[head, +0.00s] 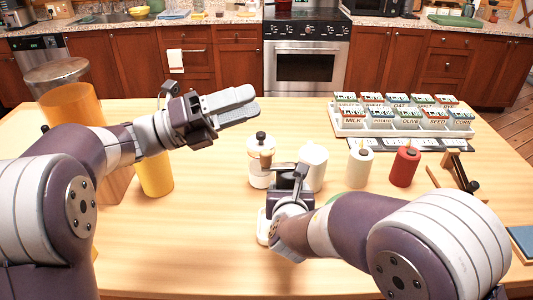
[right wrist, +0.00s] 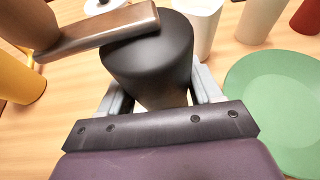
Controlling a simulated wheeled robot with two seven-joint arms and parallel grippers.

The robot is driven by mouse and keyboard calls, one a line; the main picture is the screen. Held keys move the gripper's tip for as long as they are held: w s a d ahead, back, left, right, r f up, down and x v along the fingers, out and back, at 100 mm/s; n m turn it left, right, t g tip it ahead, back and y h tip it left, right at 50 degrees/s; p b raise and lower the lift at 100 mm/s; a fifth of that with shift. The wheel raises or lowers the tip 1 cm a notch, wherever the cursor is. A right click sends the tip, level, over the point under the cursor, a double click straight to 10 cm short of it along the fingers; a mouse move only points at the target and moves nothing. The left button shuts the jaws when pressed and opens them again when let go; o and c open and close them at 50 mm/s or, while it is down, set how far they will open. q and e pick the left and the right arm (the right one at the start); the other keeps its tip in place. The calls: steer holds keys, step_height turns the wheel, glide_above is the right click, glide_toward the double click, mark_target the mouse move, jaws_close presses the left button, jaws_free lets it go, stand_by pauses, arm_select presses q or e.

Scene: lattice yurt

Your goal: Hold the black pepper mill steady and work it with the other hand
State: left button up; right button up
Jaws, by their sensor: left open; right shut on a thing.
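The black pepper mill (right wrist: 150,62) fills the middle of the right wrist view, with a brown crank arm (right wrist: 100,32) across its top and a knob at the upper left. My right gripper (right wrist: 162,88) is shut on the mill's body, one finger on each side. In the head view my right gripper (head: 292,178) hides most of the mill; the brown crank knob (head: 266,158) shows just left of it. My left gripper (head: 250,100) is open and empty, apart from the mill, up and to its left in the picture.
A white pot with a black knob (head: 261,148), white cup (head: 313,165), white bottle (head: 359,167) and red bottle (head: 405,167) stand nearby. A yellow cylinder (head: 155,174) stands left. A green plate (right wrist: 280,105) lies beside the mill. A labelled rack (head: 400,131) stands back right.

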arm_select(q)
step_height(320, 180, down, 6)
steer(key=s+a+n+t+y, duration=0.2)
steer(key=n+t+y, duration=0.35)
steer(key=n, duration=1.05)
steer(key=n+t+y, duration=0.4)
steer(key=n, duration=1.2)
glide_toward(261, 160)
steer(key=shift+g, duration=0.25)
steer(key=x, duration=1.1)
steer(key=shift+w+d+r, duration=0.15)
steer(key=shift+w+r, duration=0.05)
steer(key=c, duration=0.9)
